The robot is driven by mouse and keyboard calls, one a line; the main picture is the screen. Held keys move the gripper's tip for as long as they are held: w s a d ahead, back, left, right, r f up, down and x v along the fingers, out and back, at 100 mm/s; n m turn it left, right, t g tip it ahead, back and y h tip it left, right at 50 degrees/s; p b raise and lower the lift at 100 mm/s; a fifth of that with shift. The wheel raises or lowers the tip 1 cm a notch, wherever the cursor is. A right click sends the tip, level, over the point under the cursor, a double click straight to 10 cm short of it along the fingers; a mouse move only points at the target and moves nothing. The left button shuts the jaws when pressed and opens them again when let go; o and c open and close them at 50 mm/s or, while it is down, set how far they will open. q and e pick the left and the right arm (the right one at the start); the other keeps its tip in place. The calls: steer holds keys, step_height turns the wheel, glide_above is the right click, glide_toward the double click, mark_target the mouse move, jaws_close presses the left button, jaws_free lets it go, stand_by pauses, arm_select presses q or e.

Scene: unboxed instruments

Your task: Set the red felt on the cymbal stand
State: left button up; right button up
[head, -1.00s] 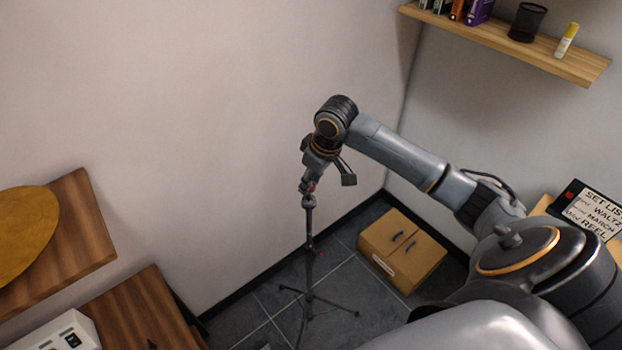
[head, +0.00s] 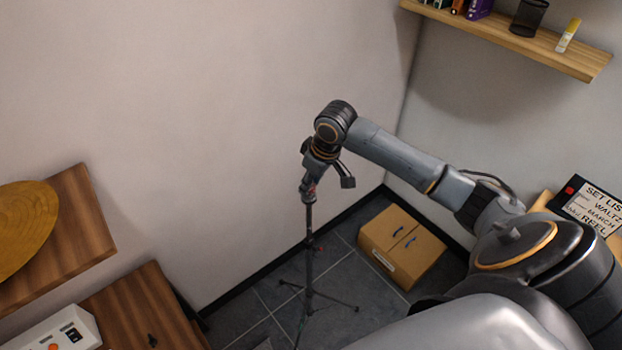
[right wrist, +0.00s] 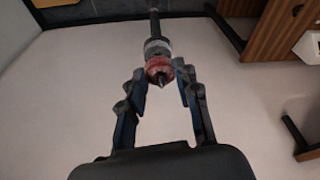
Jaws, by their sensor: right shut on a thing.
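The cymbal stand (head: 309,222) is a thin black tripod stand upright on the floor in the head view. Its rod and grey collar (right wrist: 157,48) show in the right wrist view. The red felt (right wrist: 158,67) is a small ring around the rod, with the pointed rod tip poking through it, against or very close to the collar. My right gripper (right wrist: 162,76) is shut on the felt, one finger on each side. In the head view my right gripper (head: 308,186) is over the stand's top and mostly hides the felt. My left gripper is out of view.
A cardboard box (head: 402,248) lies on the floor right of the stand. Wooden furniture (head: 95,235) with a gold cymbal (head: 22,225) is at the left. A wall shelf (head: 560,62) is at the upper right. The wall is close behind the stand.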

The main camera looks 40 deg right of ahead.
steer(key=shift+f, duration=0.6)
steer(key=o, duration=0.8)
steer(key=shift+r, duration=0.15)
steer(key=v, duration=1.1)
steer(key=shift+s+r, duration=0.1)
steer(key=shift+r, duration=0.25)
